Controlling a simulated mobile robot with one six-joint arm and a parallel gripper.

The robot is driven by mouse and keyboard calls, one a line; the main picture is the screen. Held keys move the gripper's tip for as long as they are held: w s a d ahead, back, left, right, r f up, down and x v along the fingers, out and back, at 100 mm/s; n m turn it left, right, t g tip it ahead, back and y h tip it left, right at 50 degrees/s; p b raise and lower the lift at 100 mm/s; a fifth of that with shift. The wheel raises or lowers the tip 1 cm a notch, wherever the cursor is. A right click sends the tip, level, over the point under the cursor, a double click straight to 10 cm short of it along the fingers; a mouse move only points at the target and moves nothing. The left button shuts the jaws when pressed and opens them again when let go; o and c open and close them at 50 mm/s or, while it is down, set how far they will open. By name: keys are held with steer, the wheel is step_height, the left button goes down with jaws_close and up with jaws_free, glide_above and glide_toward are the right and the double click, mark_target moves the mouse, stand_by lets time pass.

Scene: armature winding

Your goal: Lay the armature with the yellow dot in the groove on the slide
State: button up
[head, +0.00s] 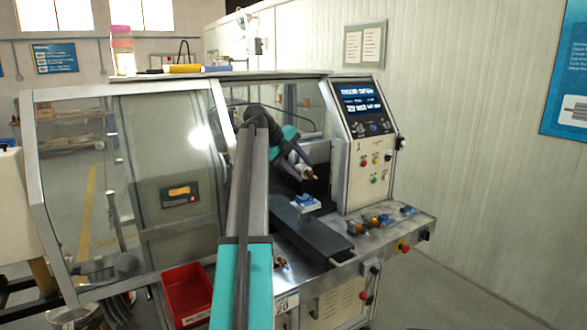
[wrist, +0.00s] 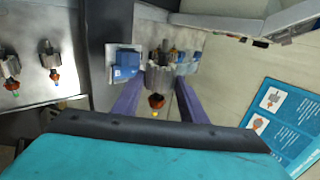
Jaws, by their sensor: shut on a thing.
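My gripper (head: 297,165) is above the dark slide (head: 325,238) in the open machine bay. Its two purple fingers are shut on an armature (wrist: 157,78), a grey finned core with a copper-orange end toward the camera. A small yellow dot (wrist: 154,113) shows at that end. In the head view the held armature (head: 307,173) is partly covered by the fingers. A blue and white block (head: 306,204) sits on the slide, below the held armature and apart from it. The blue block in the wrist view (wrist: 125,65) is left of the fingers. The groove itself is too small to make out.
More armatures (head: 371,222) and blue blocks (head: 408,210) are on the steel ledge at right. Two armatures lie on a steel surface (wrist: 28,92) at left in the wrist view. A red bin (head: 187,291) is at front left. Glass doors and a control panel (head: 365,120) flank the bay.

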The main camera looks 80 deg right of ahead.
steer(key=shift+w+f, duration=0.1)
stand_by(0.3)
steer(key=shift+f, duration=2.15)
steer(key=shift+f+b, duration=0.9)
steer(key=shift+f, duration=0.15)
